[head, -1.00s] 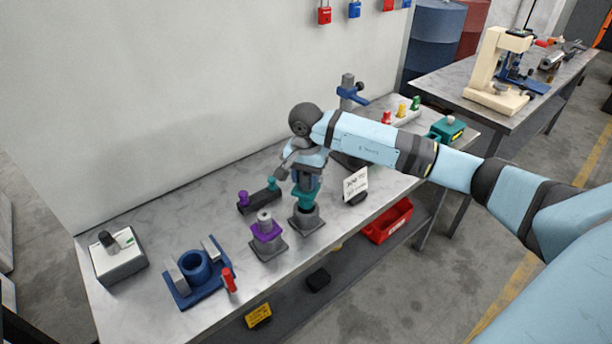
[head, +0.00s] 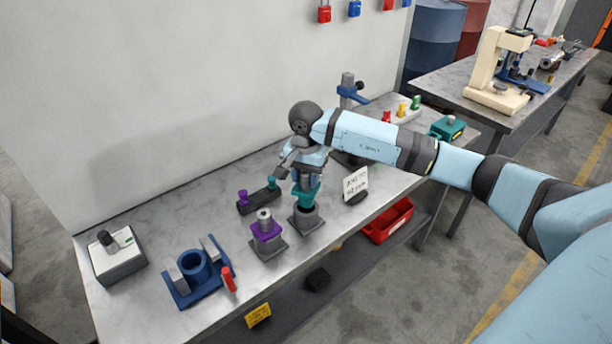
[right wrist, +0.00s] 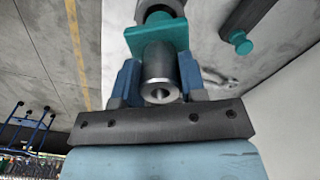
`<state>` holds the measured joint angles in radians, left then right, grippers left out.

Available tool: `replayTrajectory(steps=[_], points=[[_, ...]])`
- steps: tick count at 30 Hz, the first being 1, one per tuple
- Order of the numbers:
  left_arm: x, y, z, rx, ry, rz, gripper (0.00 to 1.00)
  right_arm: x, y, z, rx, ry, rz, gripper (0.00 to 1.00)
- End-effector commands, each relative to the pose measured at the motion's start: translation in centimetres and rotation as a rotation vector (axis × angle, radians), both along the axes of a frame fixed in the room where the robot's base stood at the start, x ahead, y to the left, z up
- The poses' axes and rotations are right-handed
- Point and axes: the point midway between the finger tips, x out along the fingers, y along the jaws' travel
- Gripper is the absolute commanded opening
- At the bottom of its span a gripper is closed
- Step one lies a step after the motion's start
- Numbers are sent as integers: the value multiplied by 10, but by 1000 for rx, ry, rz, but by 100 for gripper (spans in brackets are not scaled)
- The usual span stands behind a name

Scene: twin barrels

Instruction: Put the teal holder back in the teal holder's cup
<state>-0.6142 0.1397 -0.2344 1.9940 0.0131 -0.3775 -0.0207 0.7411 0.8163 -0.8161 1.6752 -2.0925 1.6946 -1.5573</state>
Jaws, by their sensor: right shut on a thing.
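The teal holder (head: 306,196) is upright directly over its grey cup (head: 306,220), near the table's front edge. Its teal collar is close to the cup top; I cannot tell whether it is fully seated. In the right wrist view its grey metal shank (right wrist: 159,68) with a bored end stands between my blue fingers, beyond which lies the teal flange (right wrist: 157,38). My right gripper (head: 307,180) is shut on this shank from above. My left gripper is not in view.
A purple holder (head: 266,228) stands in a similar cup just left. Behind is a dark rack (head: 259,201) with a purple and a teal knob. A blue fixture (head: 197,275) and a switch box (head: 118,258) are further left. A white sign (head: 355,184) stands to the right.

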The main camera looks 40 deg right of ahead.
Motion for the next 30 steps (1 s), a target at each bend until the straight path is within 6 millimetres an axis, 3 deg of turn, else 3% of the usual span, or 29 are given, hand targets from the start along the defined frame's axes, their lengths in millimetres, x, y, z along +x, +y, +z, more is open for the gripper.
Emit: replayTrajectory(steps=[30], points=[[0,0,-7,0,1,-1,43,1,0,1,0,-2,0,6]])
